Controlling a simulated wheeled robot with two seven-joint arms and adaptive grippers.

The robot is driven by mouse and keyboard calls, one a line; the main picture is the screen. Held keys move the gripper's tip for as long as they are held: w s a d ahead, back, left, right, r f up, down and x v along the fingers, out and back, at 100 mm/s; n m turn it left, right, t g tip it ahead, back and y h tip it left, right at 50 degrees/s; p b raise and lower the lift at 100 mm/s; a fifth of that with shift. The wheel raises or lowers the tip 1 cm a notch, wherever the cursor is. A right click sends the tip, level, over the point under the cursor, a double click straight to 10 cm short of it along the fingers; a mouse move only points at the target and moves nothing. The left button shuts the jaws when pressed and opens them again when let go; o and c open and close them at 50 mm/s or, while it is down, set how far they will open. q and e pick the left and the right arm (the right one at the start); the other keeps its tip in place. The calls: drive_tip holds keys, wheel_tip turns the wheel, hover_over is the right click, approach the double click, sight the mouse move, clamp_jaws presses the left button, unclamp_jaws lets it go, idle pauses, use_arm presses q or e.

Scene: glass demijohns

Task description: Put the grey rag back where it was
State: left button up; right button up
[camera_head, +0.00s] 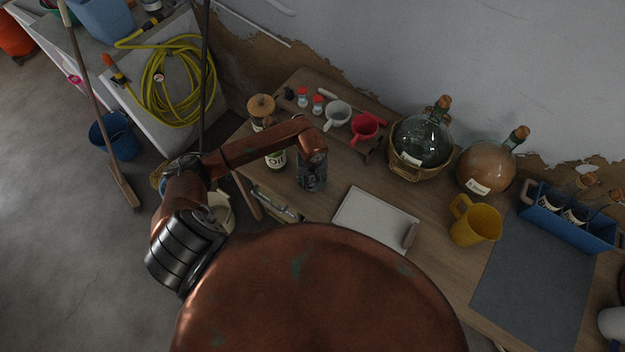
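My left gripper (311,180) points down over the left part of the wooden table, beside the oil jar (275,160) and to the left of the white tray (370,218). Its fingers are small and dark from above, so I cannot tell whether they are open or shut, or whether they hold anything. I cannot make out a grey rag anywhere for sure. A flat blue-grey mat (535,275) lies on the right of the table. My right gripper is not in view.
A green demijohn (420,140), an amber demijohn (486,168), a yellow jug (475,222) and a blue crate (567,229) stand rightward.

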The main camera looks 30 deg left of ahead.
sight(312, 182)
use_arm(q)
drive_tip(key=o, duration=0.3)
drive_tip(key=shift+o, duration=0.3)
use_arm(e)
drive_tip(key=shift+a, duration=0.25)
use_arm(q)
drive_tip(key=shift+r, duration=0.1)
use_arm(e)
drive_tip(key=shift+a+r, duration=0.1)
use_arm(q)
drive_tip(key=shift+r, duration=0.25)
wheel_tip(312, 182, up, 12)
drive_tip(key=b, duration=0.1)
drive_tip(key=shift+s+d+f+b, duration=0.2)
drive_tip(key=shift+s+d+b, duration=0.1)
drive_tip(key=shift+s+b, duration=0.15)
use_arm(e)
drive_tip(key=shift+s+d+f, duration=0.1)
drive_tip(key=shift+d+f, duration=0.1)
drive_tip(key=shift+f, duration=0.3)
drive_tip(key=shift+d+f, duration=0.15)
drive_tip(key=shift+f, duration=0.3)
